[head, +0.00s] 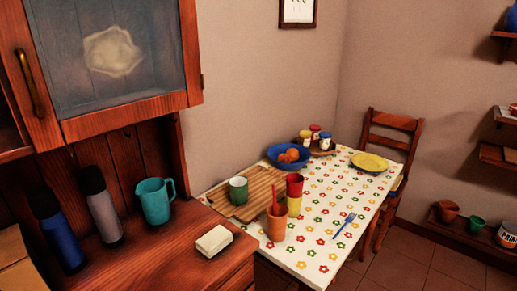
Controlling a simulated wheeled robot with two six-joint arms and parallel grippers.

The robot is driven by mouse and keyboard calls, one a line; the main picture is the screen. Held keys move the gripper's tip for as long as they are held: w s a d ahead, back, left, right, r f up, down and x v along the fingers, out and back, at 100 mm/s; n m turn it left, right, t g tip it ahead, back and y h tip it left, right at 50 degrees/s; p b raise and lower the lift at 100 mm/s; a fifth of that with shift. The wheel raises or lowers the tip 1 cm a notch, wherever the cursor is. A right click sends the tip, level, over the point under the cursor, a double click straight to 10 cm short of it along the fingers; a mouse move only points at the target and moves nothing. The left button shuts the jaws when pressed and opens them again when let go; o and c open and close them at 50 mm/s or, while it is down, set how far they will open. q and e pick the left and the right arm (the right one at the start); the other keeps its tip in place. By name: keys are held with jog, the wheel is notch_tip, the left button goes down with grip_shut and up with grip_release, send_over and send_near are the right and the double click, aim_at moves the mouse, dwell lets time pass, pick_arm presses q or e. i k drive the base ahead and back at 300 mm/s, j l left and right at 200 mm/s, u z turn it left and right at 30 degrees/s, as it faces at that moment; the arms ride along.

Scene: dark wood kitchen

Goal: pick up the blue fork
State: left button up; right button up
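The blue fork (345,224) lies flat on the flowered tablecloth, near the right-hand edge of the table (313,250). Nothing covers it. An orange cup (277,226) with a reddish utensil in it stands to the left of the fork, apart from it. Neither of my grippers is in the head view.
A red cup and a yellow cup (294,206), a green cup (238,190) on a wooden board (262,187), a blue fruit bowl (288,156), jars and a yellow plate (370,162) share the table. A chair (391,140) stands behind. The counter (170,250) holds a teal pitcher (154,202) and bottles.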

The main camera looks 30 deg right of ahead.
aim_at(348, 219)
jog(key=z, duration=1.55)
